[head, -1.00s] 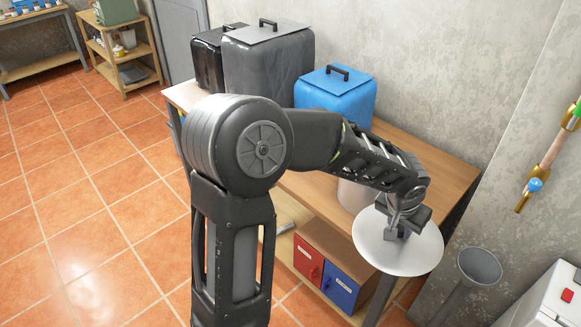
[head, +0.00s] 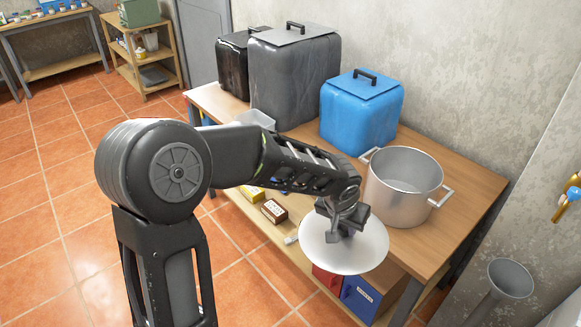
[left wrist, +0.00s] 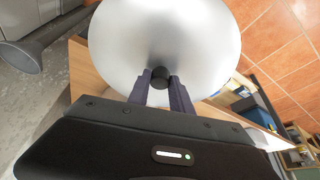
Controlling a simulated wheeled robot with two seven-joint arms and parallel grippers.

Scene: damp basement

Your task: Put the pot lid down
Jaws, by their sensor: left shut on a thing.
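The pot lid is a round pale disc (head: 330,250) in the head view, and it fills the upper part of the left wrist view (left wrist: 200,40). My left gripper (head: 343,222) is shut on the lid's dark knob (left wrist: 160,76), with a finger on each side of it. The lid is held in front of the table's front edge and covers part of the lower shelf. The open metal pot (head: 402,190) with two side handles stands uncovered and empty-looking on the wooden table (head: 455,215), right of and behind the lid. My right gripper is not in view.
A blue bin (head: 360,115), a grey bin (head: 292,75) and a black bin (head: 233,68) stand along the back of the table. Red and blue boxes (head: 360,292) sit on the lower shelf. A grey funnel-shaped post (head: 508,280) stands at the right. Bare tabletop shows around the pot.

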